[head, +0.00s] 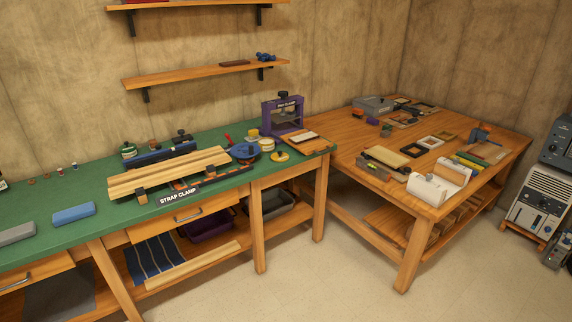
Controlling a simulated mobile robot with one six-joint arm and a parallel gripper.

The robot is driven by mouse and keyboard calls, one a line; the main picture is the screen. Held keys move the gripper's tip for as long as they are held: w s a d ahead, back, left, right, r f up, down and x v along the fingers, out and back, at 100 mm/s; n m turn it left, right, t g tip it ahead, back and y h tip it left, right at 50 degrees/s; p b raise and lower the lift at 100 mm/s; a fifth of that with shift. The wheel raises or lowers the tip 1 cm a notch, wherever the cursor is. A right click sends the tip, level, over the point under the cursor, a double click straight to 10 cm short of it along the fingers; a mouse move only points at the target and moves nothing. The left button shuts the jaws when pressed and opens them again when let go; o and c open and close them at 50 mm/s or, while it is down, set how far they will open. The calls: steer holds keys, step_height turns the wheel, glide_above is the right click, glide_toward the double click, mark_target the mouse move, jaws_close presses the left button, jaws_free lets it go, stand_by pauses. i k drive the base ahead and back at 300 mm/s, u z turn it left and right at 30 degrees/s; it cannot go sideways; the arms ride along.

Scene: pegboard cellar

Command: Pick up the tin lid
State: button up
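I cannot tell for sure which thing is the tin lid. A small flat yellow disc (279,157) with a dark spot on it lies near the front right of the green-topped bench (60,228). A round, pale-topped tin (266,144) stands just behind it, beside a dark blue round object (243,152). These are small in the head view, and their edges partly overlap. My gripper is not in view.
A purple press (283,117) stands behind the disc, and a wooden board (306,143) lies to its right. Strap-clamped planks (168,174) lie to the left. A second wooden table (345,175) holds many small items. The floor (335,275) in front is clear.

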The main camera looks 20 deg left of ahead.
mark_target(280, 156)
steer(key=z, duration=0.5)
steer(key=k, duration=0.3)
steer(key=u, duration=2.2)
steer(key=i, duration=1.75)
